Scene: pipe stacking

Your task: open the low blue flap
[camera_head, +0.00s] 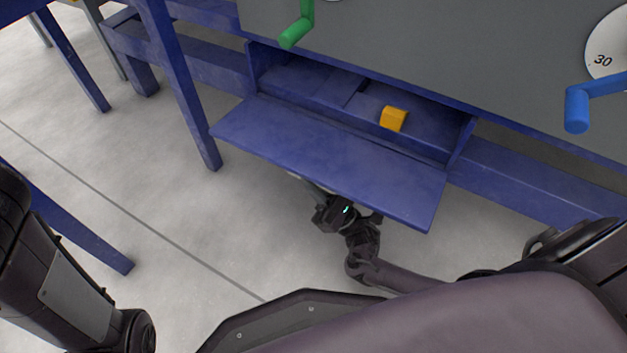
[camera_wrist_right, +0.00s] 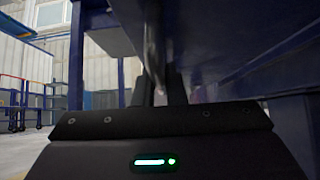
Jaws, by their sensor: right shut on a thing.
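The low blue flap (camera_head: 330,160) hangs folded out from the blue compartment (camera_head: 360,95) under the table, and the inside of the compartment shows. My right gripper (camera_head: 322,192) is at the underside of the flap's front edge, its fingertips partly hidden by the flap. In the right wrist view its fingers (camera_wrist_right: 158,90) are closed around a blurred grey bar (camera_wrist_right: 154,50), which looks like the flap's handle. The flap's blue underside (camera_wrist_right: 235,40) fills the upper right there. My left arm comes in at the lower left, but its gripper is out of the picture.
A yellow block (camera_head: 393,119) lies inside the compartment, right of a low divider. A green crank (camera_head: 298,28) and a blue crank (camera_head: 582,103) stick out above. A blue table leg (camera_head: 185,95) stands left of the flap. The floor in front is clear.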

